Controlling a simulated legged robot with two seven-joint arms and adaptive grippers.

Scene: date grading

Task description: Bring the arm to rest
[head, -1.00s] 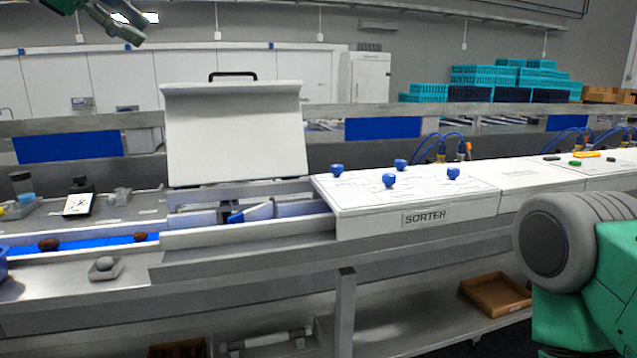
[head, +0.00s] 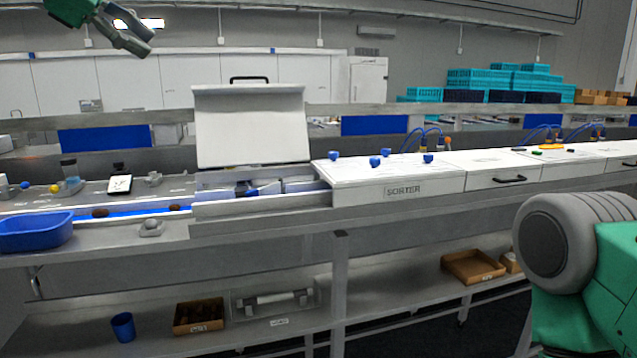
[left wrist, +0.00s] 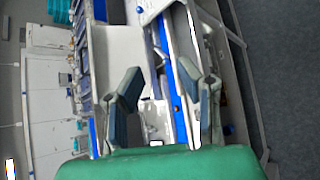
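My left gripper (head: 147,43) hangs at the top left of the head view, high in front of the back wall and clear of the line. In the left wrist view my left gripper (left wrist: 170,80) has its two fingers wide apart, with nothing between them. The view there is turned sideways, with the line showing beyond the fingers. A green and grey part of my right arm fills the lower right of the head view. My right gripper is not seen.
The sorting line, with a white SORTER box (head: 400,190) and an upright white lid (head: 252,128), crosses ahead. A blue tub (head: 36,232) stands at its left end. Dark dates (head: 100,212) lie on the blue belt. A cardboard tray (head: 472,267) and blue cup (head: 123,327) stand on the lower shelf.

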